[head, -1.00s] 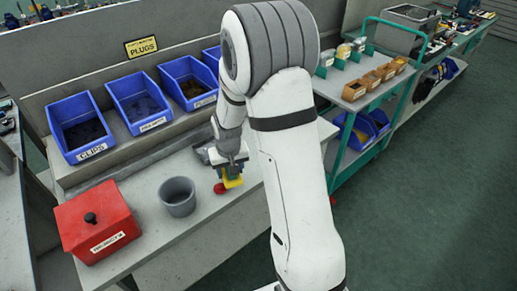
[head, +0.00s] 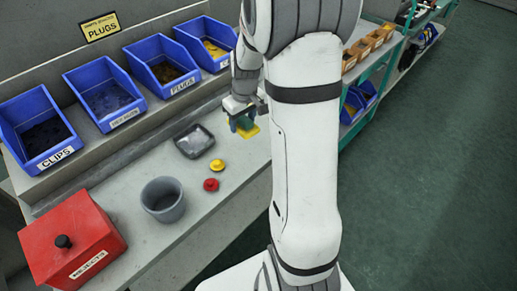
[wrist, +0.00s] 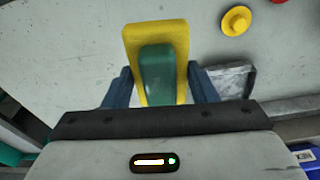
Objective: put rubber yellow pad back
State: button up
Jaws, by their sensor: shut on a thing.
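The yellow pad (wrist: 133,65), a rounded block with a green raised part on its near face, is held between the blue fingers of my gripper (wrist: 163,85) in the wrist view. My gripper (head: 244,118) also shows in the head view, over the right part of the grey bench. There the pad (head: 251,130) sticks out below the fingers, small and partly hidden. I cannot tell whether it touches the bench top.
A yellow round knob (head: 217,166) and a red one (head: 211,185) lie beside a grey cup (head: 163,200). A shallow dark tray (head: 194,141) stands near my gripper. A red lidded box (head: 72,238) is front left; blue bins (head: 104,97) line the back.

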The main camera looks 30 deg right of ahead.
aim_at(254, 145)
jog(key=d, duration=0.1)
jog(key=s+d+r+n, duration=0.1)
jog(key=d, duration=0.1)
jog(key=shift+s+r+b, duration=0.1)
jog(key=shift+b, duration=0.3)
jog(key=shift+s+d+f, duration=0.15)
jog(key=shift+s+f, duration=0.05)
jog(key=shift+f, duration=4.65)
jog(key=o, duration=0.9)
jog(key=shift+o, duration=0.2)
